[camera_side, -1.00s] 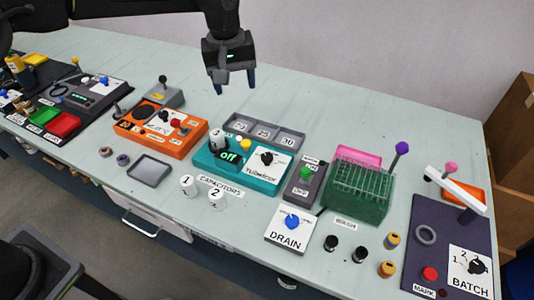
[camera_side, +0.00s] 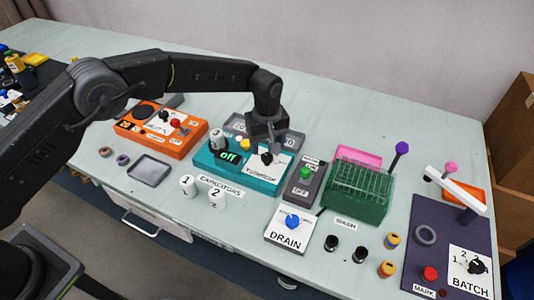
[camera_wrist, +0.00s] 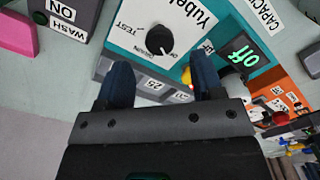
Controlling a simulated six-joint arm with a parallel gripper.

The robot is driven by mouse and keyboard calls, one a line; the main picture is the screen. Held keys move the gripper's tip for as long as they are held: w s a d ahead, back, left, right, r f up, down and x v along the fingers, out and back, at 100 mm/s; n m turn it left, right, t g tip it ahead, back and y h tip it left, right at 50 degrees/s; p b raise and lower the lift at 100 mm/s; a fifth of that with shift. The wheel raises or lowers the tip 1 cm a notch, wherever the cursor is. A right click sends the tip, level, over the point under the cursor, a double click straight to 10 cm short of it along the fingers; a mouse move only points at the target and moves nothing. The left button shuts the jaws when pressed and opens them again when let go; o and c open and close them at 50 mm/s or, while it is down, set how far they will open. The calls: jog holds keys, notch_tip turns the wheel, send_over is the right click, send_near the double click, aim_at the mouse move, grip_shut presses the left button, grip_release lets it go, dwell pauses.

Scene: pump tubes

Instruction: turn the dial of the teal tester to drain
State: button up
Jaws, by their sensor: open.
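My gripper (camera_side: 267,147) is over the dial's side of the tester, pointing down. In the wrist view my gripper's (camera_wrist: 161,75) two dark blue fingers are apart and empty, with the dial just beyond their tips.
A grey compartment tray (camera_side: 234,122) lies behind the tester. A grey switch box with a green knob (camera_side: 305,173) and a green rack (camera_side: 360,192) stand to its right. A separate white DRAIN box with a blue knob (camera_side: 292,221) is in front. White capacitors (camera_side: 216,199) stand nearby.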

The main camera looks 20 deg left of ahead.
aim_at(267, 156)
jog(key=shift+f, duration=2.3)
jog(key=c, duration=0.9)
jog(key=shift+m, duration=0.4)
jog(key=m, duration=1.1)
